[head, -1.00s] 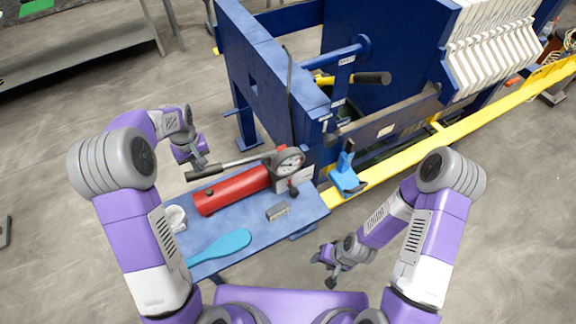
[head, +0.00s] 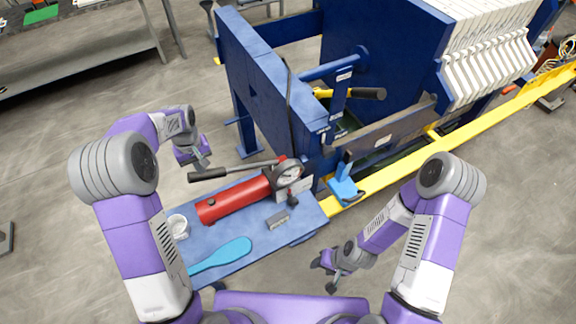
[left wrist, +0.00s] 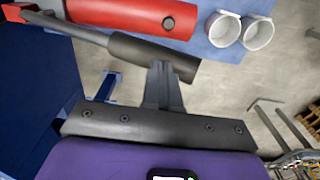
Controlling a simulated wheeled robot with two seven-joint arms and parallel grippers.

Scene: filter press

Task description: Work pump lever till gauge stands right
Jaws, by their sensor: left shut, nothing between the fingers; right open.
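The red hand pump (head: 235,200) lies on a blue bench, with a round white-faced gauge (head: 288,172) at its right end. The gauge needle is too small to read. The pump lever (head: 232,170) runs left from near the gauge, above the red cylinder, and ends in a dark grip. My left gripper (head: 204,164) is shut and empty at the lever's dark grip. In the left wrist view its fingertips (left wrist: 161,70) overlap the grip (left wrist: 145,52); I cannot tell whether they touch. My right gripper (head: 328,273) is open and empty, right of the bench.
The blue bench (head: 255,240) carries a light-blue paddle (head: 220,257), a small grey block (head: 278,221) and white cups (left wrist: 223,29). The blue press frame (head: 262,85) stands close behind the pump. A yellow rail (head: 400,172) runs right. Open floor lies left.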

